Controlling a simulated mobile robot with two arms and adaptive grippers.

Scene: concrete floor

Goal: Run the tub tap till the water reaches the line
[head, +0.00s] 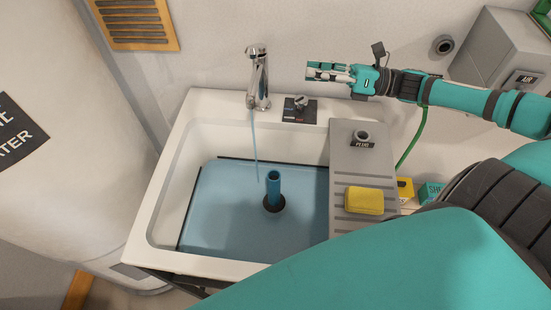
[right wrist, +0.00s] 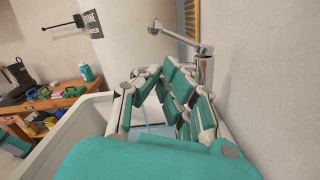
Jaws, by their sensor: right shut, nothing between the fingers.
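The white tub (head: 172,185) holds blue water (head: 222,215). A dark line (head: 190,208) runs along the inner walls at the water's edge; I cannot tell any gap between them. The chrome tap (head: 258,80) pours a thin blue stream into the tub. A small lever (head: 300,103) sits on a dark plate right of the tap. A blue upright pipe (head: 273,186) stands in the water. My right gripper (head: 322,72) is shut and empty, above and right of the lever, touching nothing visible. The tap also shows in the right wrist view (right wrist: 204,65), beyond the fingers (right wrist: 165,105). My left gripper is out of view.
A grey ribbed drainboard (head: 350,222) covers the tub's right end, with a yellow sponge or soap (head: 364,200) and a plug knob (head: 361,137). A green hose (head: 412,145) hangs below my right arm. A grey air box (head: 498,55) is at upper right.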

